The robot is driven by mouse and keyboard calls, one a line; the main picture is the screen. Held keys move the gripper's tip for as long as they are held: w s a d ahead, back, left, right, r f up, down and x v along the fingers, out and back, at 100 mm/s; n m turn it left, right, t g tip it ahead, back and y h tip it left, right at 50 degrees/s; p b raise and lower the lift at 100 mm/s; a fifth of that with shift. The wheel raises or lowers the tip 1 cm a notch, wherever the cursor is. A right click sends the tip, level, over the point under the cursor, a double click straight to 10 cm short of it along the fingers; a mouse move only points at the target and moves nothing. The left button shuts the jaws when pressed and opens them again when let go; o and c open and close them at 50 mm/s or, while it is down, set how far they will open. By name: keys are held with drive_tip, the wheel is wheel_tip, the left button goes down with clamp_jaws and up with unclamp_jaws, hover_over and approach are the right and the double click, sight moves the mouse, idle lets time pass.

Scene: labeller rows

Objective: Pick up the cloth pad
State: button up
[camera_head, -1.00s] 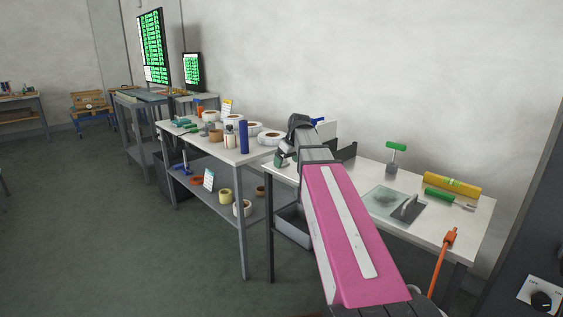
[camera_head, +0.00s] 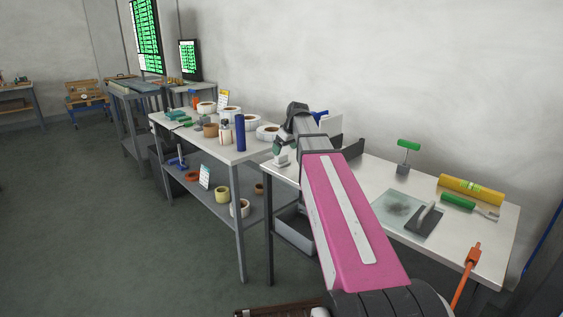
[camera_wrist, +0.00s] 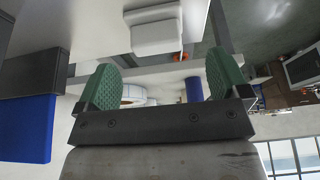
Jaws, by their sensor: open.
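A pale, layered block (camera_wrist: 155,32), which looks like the cloth pad, lies on the white table near its edge, ahead of the fingers in the wrist view. In the head view a small pale shape (camera_head: 282,160) shows at the left corner of the right table, right by the fingertips, partly covered. My gripper (camera_wrist: 163,80) has two green ribbed fingers spread wide with nothing between them. The pad is beyond the fingertips, apart from them. In the head view my gripper (camera_head: 279,150) is at that table corner, mostly hidden by my wrist.
The right table holds a glass plate (camera_head: 390,208), a trowel-like tool (camera_head: 427,218), a yellow roll (camera_head: 470,188) and a green-handled stamp (camera_head: 406,155). The left table (camera_head: 219,149) carries label rolls and a blue cylinder (camera_head: 240,132). A gap separates the tables.

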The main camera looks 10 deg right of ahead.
sight(282, 155)
drive_tip(key=x, duration=0.2)
drive_tip(key=w+x, duration=0.1)
drive_tip(key=x, duration=0.2)
drive_tip(key=shift+r, duration=0.1)
drive_tip(key=shift+a+f, duration=0.1)
drive_tip(key=shift+f, duration=0.4)
drive_tip(key=c, duration=0.8)
